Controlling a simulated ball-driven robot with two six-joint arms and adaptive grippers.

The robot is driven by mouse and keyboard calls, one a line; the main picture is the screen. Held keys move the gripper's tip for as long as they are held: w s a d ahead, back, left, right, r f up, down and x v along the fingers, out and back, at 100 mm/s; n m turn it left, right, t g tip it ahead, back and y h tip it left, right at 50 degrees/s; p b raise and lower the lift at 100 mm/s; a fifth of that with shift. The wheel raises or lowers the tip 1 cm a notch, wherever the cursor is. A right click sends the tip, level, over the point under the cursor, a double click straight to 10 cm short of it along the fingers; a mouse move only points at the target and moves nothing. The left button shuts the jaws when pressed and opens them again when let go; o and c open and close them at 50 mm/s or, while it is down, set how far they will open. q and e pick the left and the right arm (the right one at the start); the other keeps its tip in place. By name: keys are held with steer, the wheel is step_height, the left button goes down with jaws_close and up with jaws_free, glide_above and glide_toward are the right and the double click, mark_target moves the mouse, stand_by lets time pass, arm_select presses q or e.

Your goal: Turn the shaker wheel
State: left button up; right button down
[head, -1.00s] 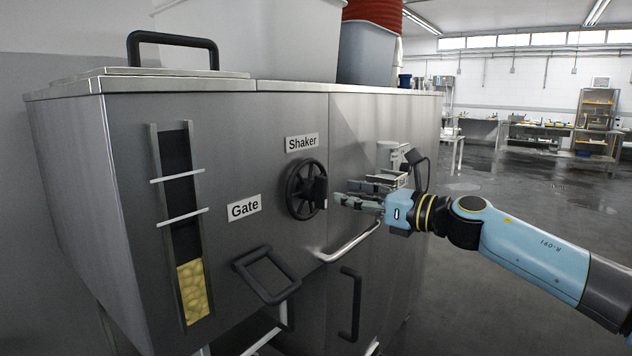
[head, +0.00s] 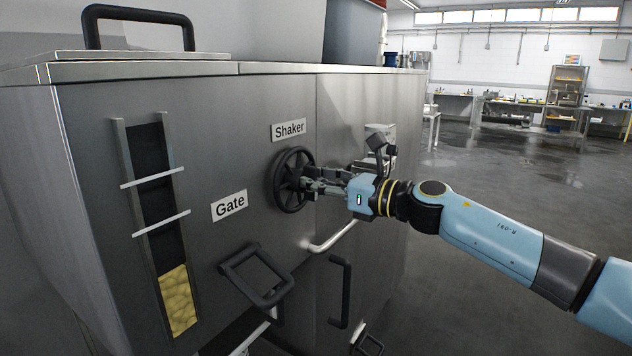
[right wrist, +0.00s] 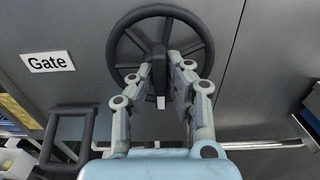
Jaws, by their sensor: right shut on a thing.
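The shaker wheel (head: 289,181) is a black spoked handwheel on the front of the grey metal machine, below the "Shaker" label (head: 288,130). In the right wrist view the wheel (right wrist: 204,42) is straight ahead, with a dark knob (right wrist: 160,62) standing out between my fingers. My right gripper (head: 308,184) comes from the right and is shut on the knob of the wheel. Its fingers (right wrist: 170,82) lie on both sides of the knob and hide part of it. My left gripper is not in view.
A "Gate" label (head: 230,205) and a black gate handle (head: 256,275) are left of and below the wheel. A metal bar handle (head: 331,238) and a black door handle (head: 340,292) lie below my right gripper. Open floor (head: 500,220) is to the right.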

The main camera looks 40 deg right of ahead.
arm_select(q)
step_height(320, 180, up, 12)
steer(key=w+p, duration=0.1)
steer(key=p, duration=1.1)
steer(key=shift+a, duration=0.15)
arm_select(e)
steer(key=shift+w+d+f+m, duration=0.1)
steer(key=shift+f+m, duration=0.05)
steer(key=shift+m, duration=3.45)
steer(key=shift+s+d+f+m, duration=0.1)
steer(key=shift+m, duration=3.5)
steer(key=shift+w+d+f+m, duration=0.1)
steer(key=shift+f+m, duration=0.05)
steer(key=shift+m, duration=3.45)
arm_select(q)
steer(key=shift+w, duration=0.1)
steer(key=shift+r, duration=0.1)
arm_select(e)
steer(key=c, duration=1.3)
jaws_free()
steer(key=shift+c, duration=0.2)
